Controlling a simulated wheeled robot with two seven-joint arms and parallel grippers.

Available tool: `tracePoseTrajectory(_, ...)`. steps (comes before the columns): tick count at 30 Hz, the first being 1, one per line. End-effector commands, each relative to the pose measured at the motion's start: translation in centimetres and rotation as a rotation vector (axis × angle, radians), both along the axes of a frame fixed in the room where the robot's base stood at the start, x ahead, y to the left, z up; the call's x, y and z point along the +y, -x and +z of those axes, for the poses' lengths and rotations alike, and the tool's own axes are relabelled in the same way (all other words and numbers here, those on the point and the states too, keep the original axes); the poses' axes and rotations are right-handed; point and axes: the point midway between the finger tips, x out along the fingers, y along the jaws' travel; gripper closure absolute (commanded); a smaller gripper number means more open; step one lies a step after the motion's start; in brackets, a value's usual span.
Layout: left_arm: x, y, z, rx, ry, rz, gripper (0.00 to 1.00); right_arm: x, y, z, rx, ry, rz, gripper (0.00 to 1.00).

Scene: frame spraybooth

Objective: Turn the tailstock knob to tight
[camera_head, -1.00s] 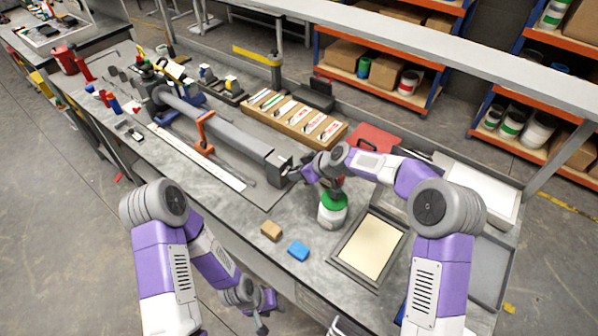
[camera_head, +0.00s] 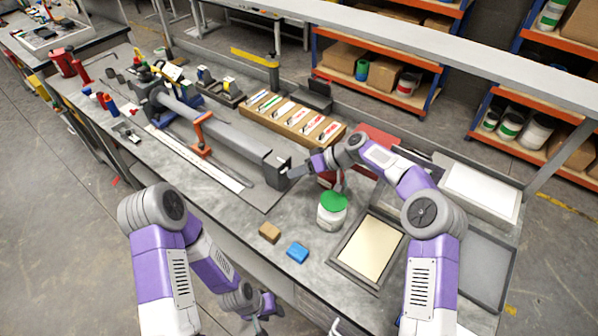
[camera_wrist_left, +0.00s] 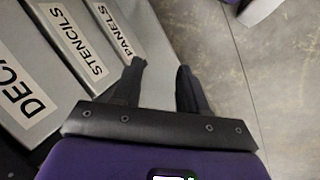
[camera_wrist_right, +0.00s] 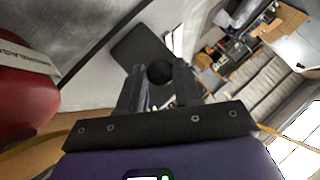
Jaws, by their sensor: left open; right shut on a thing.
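The tailstock (camera_head: 277,172) is the grey block at the near right end of the long grey bar fixture on the bench. In the right wrist view its dark round knob (camera_wrist_right: 158,72) sits between my fingertips. My right gripper (camera_head: 291,173) reaches it from the right and is shut on the knob; the head view hides the knob itself. In the right wrist view the right gripper (camera_wrist_right: 160,88) has a finger on either side of it. My left gripper (camera_head: 265,322) hangs low in front of the bench, its fingers apart and empty in the left wrist view (camera_wrist_left: 162,85).
A white jar with a green lid (camera_head: 332,212) stands close below my right forearm. A tan block (camera_head: 269,232), a blue block (camera_head: 298,252) and a framed panel (camera_head: 368,250) lie nearer. A wooden card box (camera_head: 305,140) lies behind the bar. Labelled drawers (camera_wrist_left: 85,45) are beside my left gripper.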

Motion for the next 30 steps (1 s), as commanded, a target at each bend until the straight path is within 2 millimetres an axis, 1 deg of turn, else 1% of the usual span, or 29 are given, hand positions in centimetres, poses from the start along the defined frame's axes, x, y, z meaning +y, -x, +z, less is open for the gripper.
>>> tracePoseTrajectory(15, 0.00, 0.00, -0.01, 0.000, 0.000, 0.000, 0.57, 0.00, -0.01, -0.01, 0.019, -0.013, 0.000, 0.97)
tracePoseTrajectory(16, 0.00, 0.00, -0.01, 0.000, 0.000, 0.000, 0.57, 0.01, -0.01, -0.01, 0.019, -0.013, 0.000, 0.62)
tracePoseTrajectory(20, 0.00, 0.00, -0.01, 0.000, 0.000, 0.000, 0.57, 0.00, -0.01, -0.01, 0.018, -0.013, 0.001, 0.42)
tracePoseTrajectory(28, 0.01, 0.00, -0.01, 0.000, 0.000, 0.000, 0.57, 0.00, -0.01, 0.03, 0.018, -0.012, 0.000, 0.42)
tracePoseTrajectory(30, 0.01, 0.00, 0.02, 0.000, 0.000, 0.000, 0.57, 0.00, -0.04, 0.35, 0.016, -0.012, 0.000, 0.42)
